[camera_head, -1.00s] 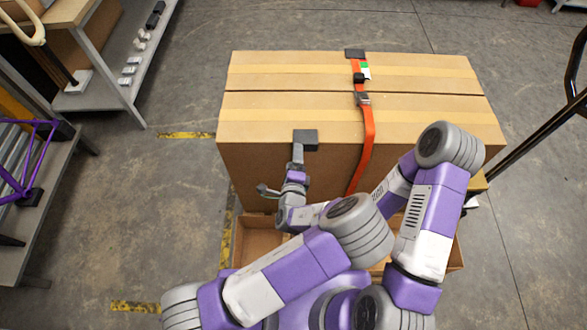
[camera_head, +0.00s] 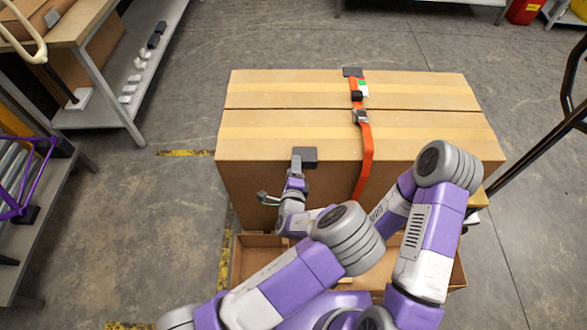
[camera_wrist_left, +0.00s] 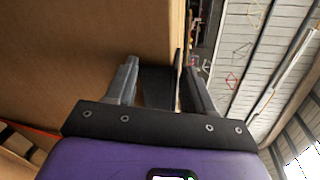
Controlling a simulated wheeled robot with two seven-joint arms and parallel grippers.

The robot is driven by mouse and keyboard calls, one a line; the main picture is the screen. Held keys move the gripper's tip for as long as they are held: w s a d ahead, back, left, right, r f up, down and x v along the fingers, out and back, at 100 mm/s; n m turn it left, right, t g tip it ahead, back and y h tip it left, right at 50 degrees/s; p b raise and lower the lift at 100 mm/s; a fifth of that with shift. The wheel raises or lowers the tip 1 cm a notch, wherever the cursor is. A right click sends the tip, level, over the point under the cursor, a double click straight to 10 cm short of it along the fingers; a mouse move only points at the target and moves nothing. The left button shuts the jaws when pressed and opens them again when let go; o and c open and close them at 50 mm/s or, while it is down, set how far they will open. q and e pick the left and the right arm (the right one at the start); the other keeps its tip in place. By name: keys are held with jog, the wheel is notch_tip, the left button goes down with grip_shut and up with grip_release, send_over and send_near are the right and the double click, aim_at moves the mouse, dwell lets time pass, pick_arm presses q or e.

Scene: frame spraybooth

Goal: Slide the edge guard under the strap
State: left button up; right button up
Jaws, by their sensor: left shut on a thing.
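The dark grey edge guard (camera_head: 304,154) sits at the top front edge of a large cardboard box, left of the orange strap (camera_head: 367,150) and apart from it. My left gripper (camera_head: 297,167) is shut on the guard from the front. In the left wrist view, the guard (camera_wrist_left: 158,86) shows between the two fingers (camera_wrist_left: 162,85), beside the box face. The strap (camera_wrist_left: 30,128) shows at the left there. It runs over the box top and down its front, with a buckle on top. My right gripper is hidden; only its arm shows.
The large box (camera_head: 280,118) stands in mid-floor, with another dark guard (camera_head: 353,72) under the strap at its far edge. An open carton (camera_head: 240,262) lies in front. Shelving (camera_head: 110,110) stands at left, a dark handle bar (camera_head: 540,145) at right.

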aim_at(325, 163)
pick_arm(q)
jog(key=o, duration=0.4)
jog(key=shift+c, duration=1)
jog(key=shift+d+f+b, duration=0.1)
jog(key=shift+d+b, duration=0.9)
jog(key=shift+d, duration=4)
jog(key=o, duration=0.9)
